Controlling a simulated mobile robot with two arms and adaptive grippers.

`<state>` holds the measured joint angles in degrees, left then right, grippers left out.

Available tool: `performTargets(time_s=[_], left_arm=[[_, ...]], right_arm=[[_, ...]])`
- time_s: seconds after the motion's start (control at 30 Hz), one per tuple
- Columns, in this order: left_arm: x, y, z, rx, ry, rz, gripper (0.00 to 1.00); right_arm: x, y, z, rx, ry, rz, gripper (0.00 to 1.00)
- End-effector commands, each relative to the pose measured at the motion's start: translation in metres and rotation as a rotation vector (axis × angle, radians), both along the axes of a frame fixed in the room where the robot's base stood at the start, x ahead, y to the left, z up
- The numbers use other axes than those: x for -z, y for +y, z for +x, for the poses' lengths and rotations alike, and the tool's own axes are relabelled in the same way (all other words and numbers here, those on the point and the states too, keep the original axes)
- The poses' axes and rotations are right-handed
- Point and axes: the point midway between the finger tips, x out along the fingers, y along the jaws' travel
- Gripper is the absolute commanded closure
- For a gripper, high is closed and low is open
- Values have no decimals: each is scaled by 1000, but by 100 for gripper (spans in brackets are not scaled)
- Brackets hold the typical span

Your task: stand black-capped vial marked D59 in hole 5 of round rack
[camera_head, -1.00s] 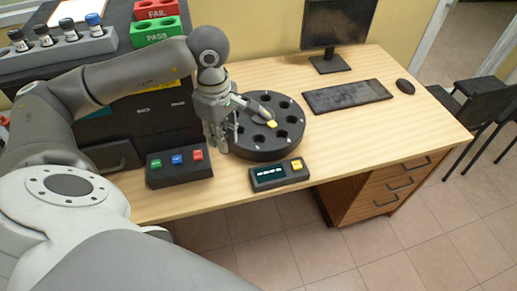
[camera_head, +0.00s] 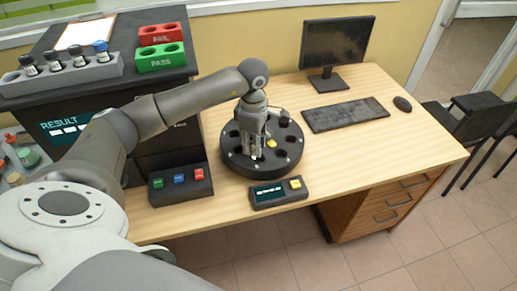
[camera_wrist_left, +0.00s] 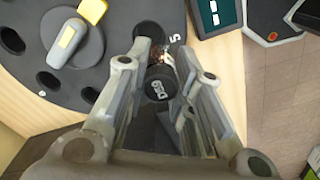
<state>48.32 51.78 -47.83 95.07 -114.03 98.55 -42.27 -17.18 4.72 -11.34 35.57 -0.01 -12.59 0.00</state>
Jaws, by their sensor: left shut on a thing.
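My left gripper (camera_head: 254,157) is over the front part of the black round rack (camera_head: 231,161) and points down. In the left wrist view, my left gripper (camera_wrist_left: 158,75) is shut on the black-capped vial (camera_wrist_left: 158,88), whose cap reads D59. The vial is between the two fingers, beside the white "5" printed on the rack's rim (camera_wrist_left: 174,38). My right gripper is not in view.
The rack carries a grey pointer with a yellow mark (camera_wrist_left: 67,36). A display box with a yellow button (camera_head: 278,192) stands at its front. A three-button box (camera_head: 180,184) is to its left. Several vials stand in a grey rack (camera_head: 70,78) at the back left.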

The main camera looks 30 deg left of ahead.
Motion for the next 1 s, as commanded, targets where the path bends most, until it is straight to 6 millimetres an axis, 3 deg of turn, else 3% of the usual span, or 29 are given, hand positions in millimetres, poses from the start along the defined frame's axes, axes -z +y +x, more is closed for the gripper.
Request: performTargets(time_s=[0.37, 0.57, 0.93, 0.97, 1.0], left_arm=[[23, -4, 18, 0, 2, -1, 98], [49, -3, 17, 0, 3, -1, 98], [57, -3, 18, 1, -1, 0, 98], [55, -3, 18, 1, -1, 0, 74], [55, -3, 18, 0, -1, 0, 69]], right_arm=[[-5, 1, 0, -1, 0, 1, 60], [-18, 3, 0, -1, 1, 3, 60], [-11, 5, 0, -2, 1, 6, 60], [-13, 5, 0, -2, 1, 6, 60], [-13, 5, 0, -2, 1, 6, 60]])
